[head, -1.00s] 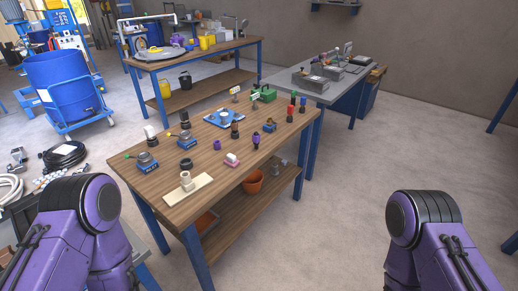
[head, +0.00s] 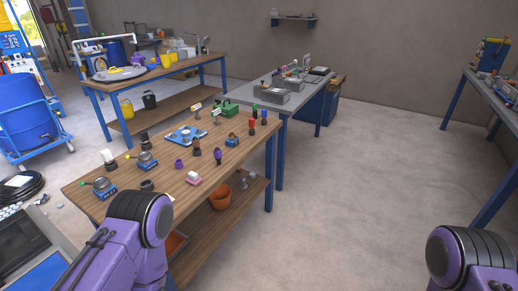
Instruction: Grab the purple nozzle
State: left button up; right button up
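A small purple piece (head: 179,164) stands alone on the wooden table (head: 125,205). To its right stands a black piece with a purple upper part (head: 218,156). Both are small, and I cannot tell which of them is the nozzle. Neither is touched by anything of mine. My purple arm links show at the lower left and lower right, but neither gripper is in view. The left arm link covers part of the table's near edge.
Around them are a pink-and-white block (head: 193,178), a blue tray (head: 186,134) and several coloured-top pieces. An orange pot (head: 220,197) sits on the lower shelf. A grey table (head: 262,98) stands behind. The floor (head: 340,190) to the right is open.

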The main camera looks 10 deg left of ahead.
aim_at(218, 152)
jog(key=z, duration=0.3)
jog(key=i, duration=1.7)
jog(key=u, duration=0.7)
